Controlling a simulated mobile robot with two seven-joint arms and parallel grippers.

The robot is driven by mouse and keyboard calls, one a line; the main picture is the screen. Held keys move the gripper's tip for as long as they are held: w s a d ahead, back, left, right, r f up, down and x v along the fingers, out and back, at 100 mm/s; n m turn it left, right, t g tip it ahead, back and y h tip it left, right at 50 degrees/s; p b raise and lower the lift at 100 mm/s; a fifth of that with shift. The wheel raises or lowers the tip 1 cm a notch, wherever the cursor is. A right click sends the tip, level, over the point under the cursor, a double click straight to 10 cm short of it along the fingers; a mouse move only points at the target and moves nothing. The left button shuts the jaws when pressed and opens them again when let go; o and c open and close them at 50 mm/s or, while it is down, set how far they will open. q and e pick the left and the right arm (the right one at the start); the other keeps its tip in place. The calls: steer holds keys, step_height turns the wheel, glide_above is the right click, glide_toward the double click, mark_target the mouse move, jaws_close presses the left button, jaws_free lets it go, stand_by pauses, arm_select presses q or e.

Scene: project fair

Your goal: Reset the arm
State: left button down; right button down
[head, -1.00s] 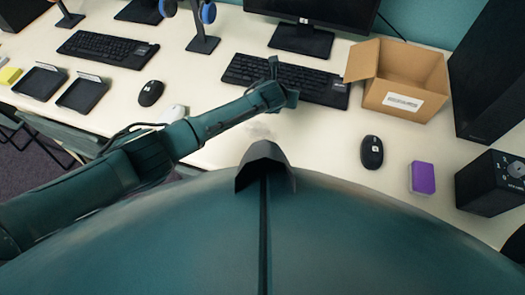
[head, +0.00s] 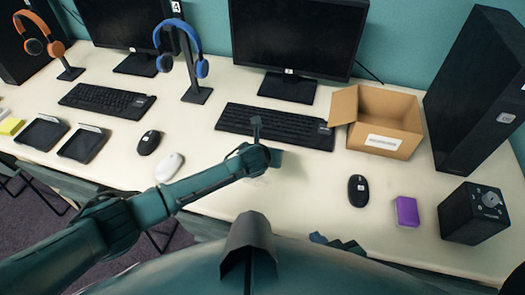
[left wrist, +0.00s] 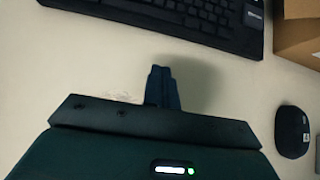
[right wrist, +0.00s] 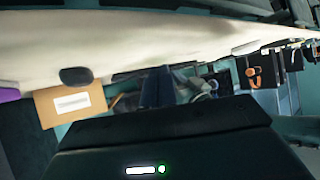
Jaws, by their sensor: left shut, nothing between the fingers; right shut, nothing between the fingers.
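My left arm comes in from the left in the head view. Its gripper (head: 257,124) is over the table just in front of the middle keyboard (head: 270,125). In the left wrist view the left fingers (left wrist: 161,72) are together with nothing between them, and bare white tabletop lies around them. My right gripper (head: 337,242) shows only as small teal parts at the table's front edge, partly hidden by my body. In the right wrist view its fingers (right wrist: 162,76) are together and empty, and the scene appears upside down.
An open cardboard box (head: 385,120), black mouse (head: 358,190), purple block (head: 407,211) and black speaker box (head: 473,213) are on the right. A white mouse (head: 169,167) lies beside the left arm. A blue headphone stand (head: 196,93) and monitor (head: 296,40) stand behind.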

arm_select(q)
steer(key=s+a+r+n+g+h, duration=0.1)
steer(key=s+a+r+n, duration=0.15)
steer(key=s+n, duration=0.6)
steer(key=s+a+r+n+g, duration=0.1)
steer(key=s+r+n, duration=0.2)
steer(key=s+n, duration=0.55)
steer(key=s+a+r+n+g+y, duration=0.1)
steer(key=s+a+n+g+y, duration=0.1)
steer(key=s+a+n, duration=0.7)
steer(key=s+a+r+n+g+y, duration=0.1)
steer(key=s+a+n, duration=0.6)
steer(key=a+n, duration=0.45)
steer(key=w+d+f+m+t+h, duration=0.1)
steer(key=w+d+f+t+h, duration=0.2)
steer(key=w+d+f+t, duration=0.3)
steer(key=shift+d+f+t+p, duration=0.3)
steer(key=shift+t+p, duration=0.1)
steer(key=shift+t, duration=0.1)
steer(key=shift+d, duration=0.15)
